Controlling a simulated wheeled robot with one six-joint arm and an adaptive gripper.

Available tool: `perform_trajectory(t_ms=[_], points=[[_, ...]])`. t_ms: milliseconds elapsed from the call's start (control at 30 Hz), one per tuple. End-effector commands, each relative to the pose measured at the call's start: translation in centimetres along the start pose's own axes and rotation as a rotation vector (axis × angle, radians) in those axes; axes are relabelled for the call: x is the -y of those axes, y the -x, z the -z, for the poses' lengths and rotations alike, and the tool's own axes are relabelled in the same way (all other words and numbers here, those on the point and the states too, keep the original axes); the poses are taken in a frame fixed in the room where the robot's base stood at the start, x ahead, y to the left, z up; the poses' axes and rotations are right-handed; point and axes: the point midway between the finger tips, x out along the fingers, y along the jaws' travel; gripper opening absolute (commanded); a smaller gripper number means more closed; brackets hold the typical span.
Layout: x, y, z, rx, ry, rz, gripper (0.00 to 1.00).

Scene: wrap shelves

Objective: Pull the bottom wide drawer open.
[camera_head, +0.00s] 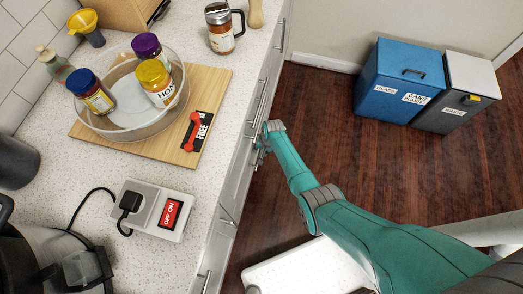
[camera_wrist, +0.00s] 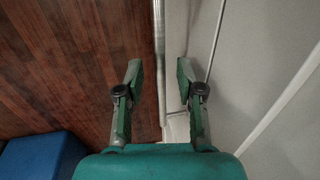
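The grey cabinet front (camera_head: 236,165) runs below the counter in the head view; the bottom wide drawer cannot be clearly told apart there. My gripper (camera_head: 262,145) is close to this front, partly hidden by my own arm. In the wrist view my gripper (camera_wrist: 159,78) is open, its two fingers well apart. A long pale metal bar (camera_wrist: 159,50), which looks like a drawer handle seen along its length, lies between the fingers. Gaps show on both sides of it. Grey front panels (camera_wrist: 255,60) with dark and light seams fill the right side.
The counter (camera_head: 215,120) holds a glass bowl (camera_head: 135,125) with jars, a wooden board (camera_head: 205,90) and a switch box (camera_head: 155,210). Blue (camera_head: 400,80) and grey (camera_head: 455,110) bins stand by the wall. The wooden floor (camera_head: 320,120) beside the cabinet is clear.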

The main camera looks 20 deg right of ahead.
Motion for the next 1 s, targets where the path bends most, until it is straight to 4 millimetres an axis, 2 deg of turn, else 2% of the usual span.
perform_trajectory(t_ms=[100,133,267,667,767,1000], points=[[0.0,0.0,0.0,0.0,0.0,0.0,0.37],[0.0,0.0,0.0,0.0,0.0,0.0,0.32],[0.0,0.0,0.0,0.0,0.0,0.0,0.0],[-0.4,0.1,0.0,0.0,-0.001,0.0,0.0],[-1.1,0.2,0.0,-0.002,-0.001,0.0,0.0],[-5.0,0.9,0.0,-0.001,-0.004,-0.001,0.0]])
